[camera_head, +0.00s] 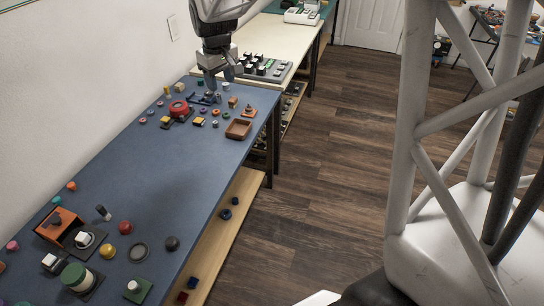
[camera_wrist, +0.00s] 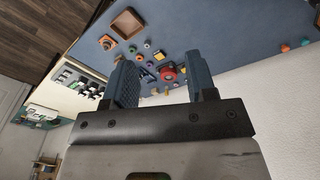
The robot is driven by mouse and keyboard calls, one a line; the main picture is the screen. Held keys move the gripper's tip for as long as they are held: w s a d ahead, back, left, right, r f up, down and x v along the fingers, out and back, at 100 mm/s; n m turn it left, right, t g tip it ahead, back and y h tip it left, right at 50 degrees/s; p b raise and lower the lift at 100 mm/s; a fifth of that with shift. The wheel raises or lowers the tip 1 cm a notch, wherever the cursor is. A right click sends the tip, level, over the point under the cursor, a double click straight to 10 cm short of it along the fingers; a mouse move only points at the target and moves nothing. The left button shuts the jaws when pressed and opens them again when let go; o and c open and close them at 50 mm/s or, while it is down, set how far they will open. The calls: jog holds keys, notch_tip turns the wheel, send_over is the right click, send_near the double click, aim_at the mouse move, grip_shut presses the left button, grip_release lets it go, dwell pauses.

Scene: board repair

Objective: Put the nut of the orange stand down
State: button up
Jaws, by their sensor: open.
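My gripper (camera_head: 219,79) hangs above the far end of the blue table, pointing down, in the head view. In the wrist view, its two blue fingers (camera_wrist: 160,62) are apart with nothing seen held between them. A small orange stand (camera_head: 249,112) is on the table to the right of and below the gripper in the head view, next to the brown tray. Several small ring-like pieces lie near it, among them a green one (camera_head: 226,115); which of them is the nut of the orange stand I cannot tell. They are small in both views.
A brown tray (camera_head: 228,133) sits by the table's right edge; it also shows in the wrist view (camera_wrist: 113,27). A red round part (camera_head: 179,108) stands left of the gripper. The middle of the blue table (camera_head: 150,175) is clear. An orange box (camera_head: 60,222) stands at the near end.

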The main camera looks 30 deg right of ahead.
jog(key=s+a+r+m+t, duration=0.1)
jog(key=s+m, duration=0.3)
jog(key=s, duration=3)
jog(key=shift+s, duration=0.3)
